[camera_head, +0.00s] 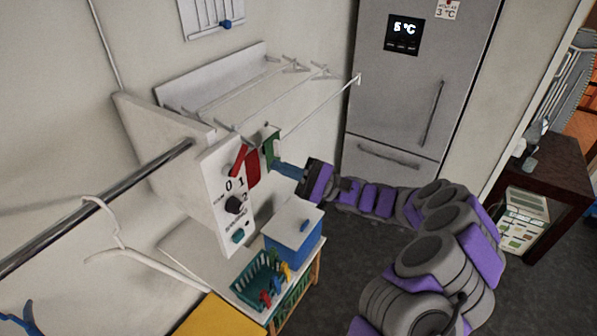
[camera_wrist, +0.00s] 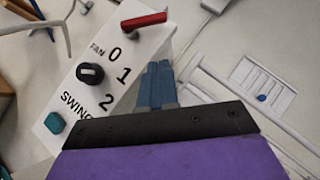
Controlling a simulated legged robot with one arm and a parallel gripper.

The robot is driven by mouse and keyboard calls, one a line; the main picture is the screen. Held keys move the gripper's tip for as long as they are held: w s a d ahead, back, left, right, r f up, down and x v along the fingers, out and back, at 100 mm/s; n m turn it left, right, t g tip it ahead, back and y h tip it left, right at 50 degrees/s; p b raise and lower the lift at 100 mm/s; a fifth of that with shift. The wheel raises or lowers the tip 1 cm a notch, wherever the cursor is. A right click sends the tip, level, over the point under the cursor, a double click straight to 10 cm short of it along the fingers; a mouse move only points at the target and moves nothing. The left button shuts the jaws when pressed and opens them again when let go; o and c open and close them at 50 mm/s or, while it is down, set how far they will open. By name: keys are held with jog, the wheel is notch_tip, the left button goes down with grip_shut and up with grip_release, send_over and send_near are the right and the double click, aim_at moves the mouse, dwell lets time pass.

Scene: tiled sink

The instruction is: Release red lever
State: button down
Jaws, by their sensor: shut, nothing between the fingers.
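The red lever (camera_head: 238,160) sits at the upper part of the white control panel (camera_head: 226,202), above the numbers 0, 1 and 2. In the wrist view the red lever (camera_wrist: 144,20) lies across the panel's top end, ahead and to the left of my fingers. My gripper (camera_head: 279,168) is shut and empty, to the right of the panel. Its blue fingers (camera_wrist: 157,84) are together and apart from the lever in the wrist view. A red plate (camera_head: 253,168) and a green plate (camera_head: 270,149) are beside the lever, close to my fingertips.
A black knob (camera_head: 234,204) and a teal button (camera_head: 238,236) are lower on the panel. Below stand a blue box with white lid (camera_head: 295,222) and a green basket (camera_head: 248,279). A rack (camera_head: 285,75) is behind, a fridge (camera_head: 410,95) at the back.

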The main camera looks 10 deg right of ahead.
aim_at(236, 160)
jog(key=s+a+r, duration=0.2)
jog(key=a+r, duration=0.2)
jog(key=shift+a+r+p, duration=0.15)
jog(key=shift+a+p, duration=0.15)
